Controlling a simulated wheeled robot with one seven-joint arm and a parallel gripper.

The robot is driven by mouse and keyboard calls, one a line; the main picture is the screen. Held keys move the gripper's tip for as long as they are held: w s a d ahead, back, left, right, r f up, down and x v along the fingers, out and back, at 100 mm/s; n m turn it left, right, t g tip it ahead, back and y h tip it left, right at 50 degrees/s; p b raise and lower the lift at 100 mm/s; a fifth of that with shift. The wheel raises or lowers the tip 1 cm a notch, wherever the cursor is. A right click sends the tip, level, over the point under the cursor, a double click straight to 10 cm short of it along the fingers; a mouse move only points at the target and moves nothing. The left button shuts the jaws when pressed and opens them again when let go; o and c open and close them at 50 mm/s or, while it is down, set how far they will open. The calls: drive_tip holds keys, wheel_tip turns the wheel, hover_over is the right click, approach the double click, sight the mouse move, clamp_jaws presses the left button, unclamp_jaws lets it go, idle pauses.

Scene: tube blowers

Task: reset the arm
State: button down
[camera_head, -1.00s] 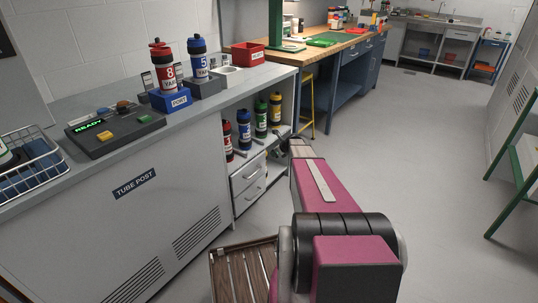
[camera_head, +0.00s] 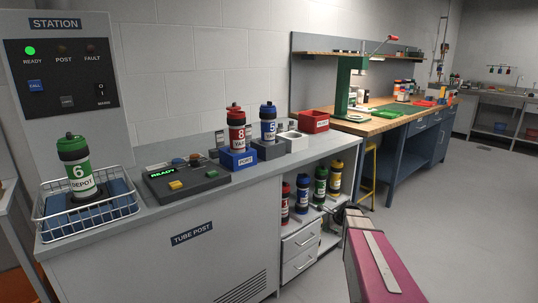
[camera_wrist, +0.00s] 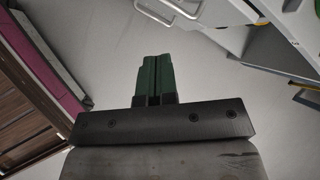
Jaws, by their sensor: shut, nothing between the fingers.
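My gripper (camera_wrist: 155,78) shows in the wrist view with its two green fingers closed together and nothing between them. Grey floor lies beyond the fingertips. In the head view my magenta arm link (camera_head: 378,262) reaches from the bottom right toward the counter's open shelves. The gripper itself is small and dark at the arm's far end there (camera_head: 354,218), beside the shelf with the bottles, and I cannot make out its fingers in that view.
The tube post counter (camera_head: 200,262) holds a wire basket (camera_head: 88,226) with a green canister, a button panel (camera_head: 184,182), and red and blue canisters. Several canisters stand on the shelf above the drawers (camera_head: 301,255). A wooden bench (camera_head: 400,120) stands behind. Floor at right (camera_head: 470,220) is clear.

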drive_tip(key=s+a+r+n+g+h, duration=0.1)
drive_tip(key=s+a+n, duration=0.3)
drive_tip(key=s+n, duration=0.2)
drive_tip(key=s+a+r+n+g+h, duration=0.2)
drive_tip(key=s+a+n, duration=0.1)
drive_tip(key=s+n, duration=0.4)
drive_tip(key=s+a+r+n+g+h, duration=0.1)
drive_tip(key=s+a+r+n+h, duration=0.1)
drive_tip(key=s+a+n, duration=0.2)
drive_tip(key=s+n, duration=0.3)
drive_tip(key=s, duration=0.5)
drive_tip(key=shift+a+g, duration=0.3)
drive_tip(key=shift+r, duration=0.1)
